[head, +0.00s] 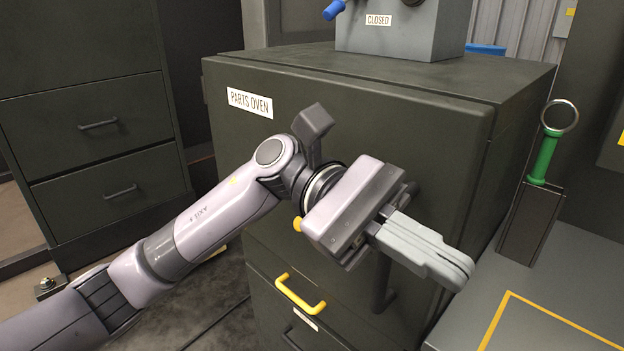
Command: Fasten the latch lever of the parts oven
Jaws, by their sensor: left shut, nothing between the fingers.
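The parts oven (290,125) is a dark grey-green cabinet with a white "PARTS OVEN" label, and its front door looks closed. My left gripper (462,270) is in front of the right part of the door, its fingers together and empty, pointing right and down. A dark upright bar (383,285) shows below the gripper against the oven front; I cannot tell whether it is the latch lever or a door handle. A small yellow tip (297,224) shows at the gripper's left edge. My gripper hides much of the door's middle. My right gripper is out of view.
A yellow drawer handle (300,293) projects below the oven. A grey box labelled "CLOSED" (400,35) stands on top. A drawer cabinet (90,100) stands at left.

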